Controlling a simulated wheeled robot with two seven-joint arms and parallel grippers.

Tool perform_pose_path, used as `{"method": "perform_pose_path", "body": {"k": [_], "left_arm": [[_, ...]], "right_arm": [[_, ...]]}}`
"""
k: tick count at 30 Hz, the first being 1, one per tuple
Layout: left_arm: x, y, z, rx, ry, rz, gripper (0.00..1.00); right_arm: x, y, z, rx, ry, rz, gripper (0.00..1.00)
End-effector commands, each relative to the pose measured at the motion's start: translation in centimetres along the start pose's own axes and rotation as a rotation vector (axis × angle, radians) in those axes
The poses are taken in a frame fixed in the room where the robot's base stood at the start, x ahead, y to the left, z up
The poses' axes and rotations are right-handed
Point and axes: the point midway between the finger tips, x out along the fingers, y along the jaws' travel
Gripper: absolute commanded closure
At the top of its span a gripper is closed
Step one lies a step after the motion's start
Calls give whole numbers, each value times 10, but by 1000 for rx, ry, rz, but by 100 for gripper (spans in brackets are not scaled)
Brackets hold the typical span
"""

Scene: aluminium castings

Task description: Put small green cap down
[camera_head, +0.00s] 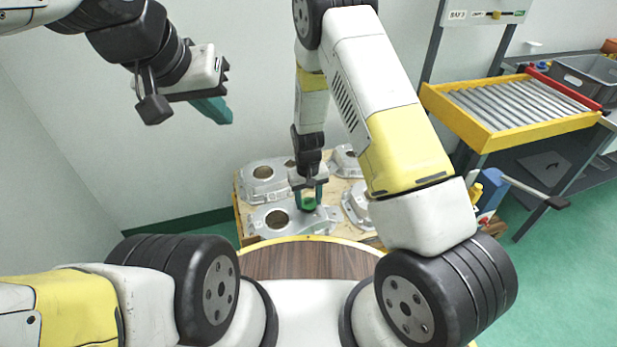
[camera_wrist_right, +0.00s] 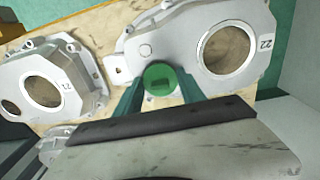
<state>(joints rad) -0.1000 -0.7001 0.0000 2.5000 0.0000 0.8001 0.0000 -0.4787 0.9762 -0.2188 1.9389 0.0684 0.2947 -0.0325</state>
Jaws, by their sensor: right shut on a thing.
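The small green cap (camera_head: 309,204) is between the fingers of my right gripper (camera_head: 309,196), low over the castings on the pallet. In the right wrist view the round green cap (camera_wrist_right: 160,78) sits between the two teal fingertips, and my right gripper (camera_wrist_right: 158,88) is shut on it. The cap is beside a casting marked 22 (camera_wrist_right: 192,60); I cannot tell whether it touches that casting. My left gripper (camera_head: 222,110) is raised at the upper left, away from the pallet; its finger opening is hard to see.
Several grey aluminium castings with round bores lie on a wooden pallet (camera_head: 243,222), one marked 21 (camera_wrist_right: 50,85) in the wrist view. A yellow-framed roller conveyor (camera_head: 500,135) stands at the right with a grey crate (camera_head: 580,80) behind it. Green floor (camera_head: 545,270) lies open at right.

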Motion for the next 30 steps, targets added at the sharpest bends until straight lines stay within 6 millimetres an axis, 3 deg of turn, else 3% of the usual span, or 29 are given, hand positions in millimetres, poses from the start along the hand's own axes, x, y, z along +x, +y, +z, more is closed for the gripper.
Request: {"method": "perform_pose_path", "body": {"k": [3, 24, 25, 28, 30], "left_arm": [[0, 0, 0, 0, 0, 0, 100], [0, 0, 0, 0, 0, 0, 100], [0, 0, 0, 0, 0, 0, 100], [0, 0, 0, 0, 0, 0, 100], [0, 0, 0, 0, 0, 0, 100]], "right_arm": [[11, 0, 0, 1, 1, 0, 90], [25, 0, 0, 3, 3, 0, 91], [25, 0, 0, 3, 3, 0, 52], [25, 0, 0, 4, 4, -1, 32], [25, 0, 0, 5, 4, -1, 32]]}}
